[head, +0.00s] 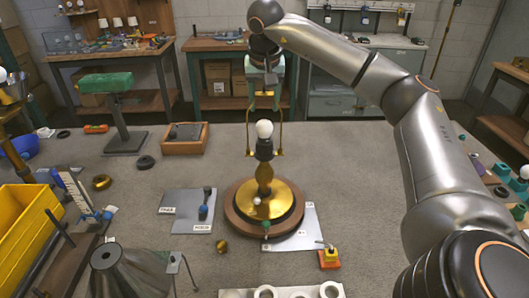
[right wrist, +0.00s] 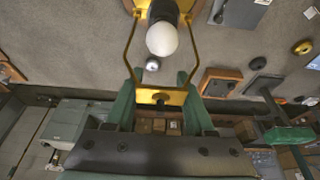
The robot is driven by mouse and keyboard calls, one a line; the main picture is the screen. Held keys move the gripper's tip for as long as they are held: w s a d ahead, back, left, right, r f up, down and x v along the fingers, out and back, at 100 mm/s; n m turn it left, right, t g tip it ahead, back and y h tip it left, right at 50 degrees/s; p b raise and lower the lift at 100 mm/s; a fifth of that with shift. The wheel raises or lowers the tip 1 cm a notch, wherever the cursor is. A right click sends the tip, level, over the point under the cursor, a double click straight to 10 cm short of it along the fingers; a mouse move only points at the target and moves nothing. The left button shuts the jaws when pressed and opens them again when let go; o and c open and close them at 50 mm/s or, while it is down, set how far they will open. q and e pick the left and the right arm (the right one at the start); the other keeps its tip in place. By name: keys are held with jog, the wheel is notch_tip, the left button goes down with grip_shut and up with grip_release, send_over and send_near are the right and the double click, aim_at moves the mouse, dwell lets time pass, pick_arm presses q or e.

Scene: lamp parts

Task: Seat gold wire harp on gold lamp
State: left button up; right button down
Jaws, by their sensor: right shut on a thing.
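The gold lamp (head: 264,190) stands upright on a round wooden base (head: 233,209), with a dark socket (head: 264,150) and a white bulb (head: 264,129). My right gripper (head: 265,92) is above the bulb, shut on the top of the gold wire harp (head: 281,132). The harp hangs upright with its legs on either side of the bulb. Its lower ends are at about socket height; I cannot tell whether they touch the lamp. In the right wrist view, green fingers (right wrist: 160,100) grip the harp's top bar, and the bulb (right wrist: 162,40) lies between the legs. My left gripper is out of view.
Grey metal plates (head: 185,222) lie beside the lamp. A grey cone shade (head: 125,270) is at the front left, near a yellow bin (head: 28,225). A wooden tray (head: 184,146) and a green-topped stand (head: 122,138) are farther back. Small parts line the right edge.

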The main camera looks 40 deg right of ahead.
jog(key=shift+f, duration=0.1)
jog(key=shift+c, duration=0.9)
grip_release()
jog(key=v, duration=1.2)
jog(key=shift+r, duration=0.3)
jog(key=shift+a, duration=0.1)
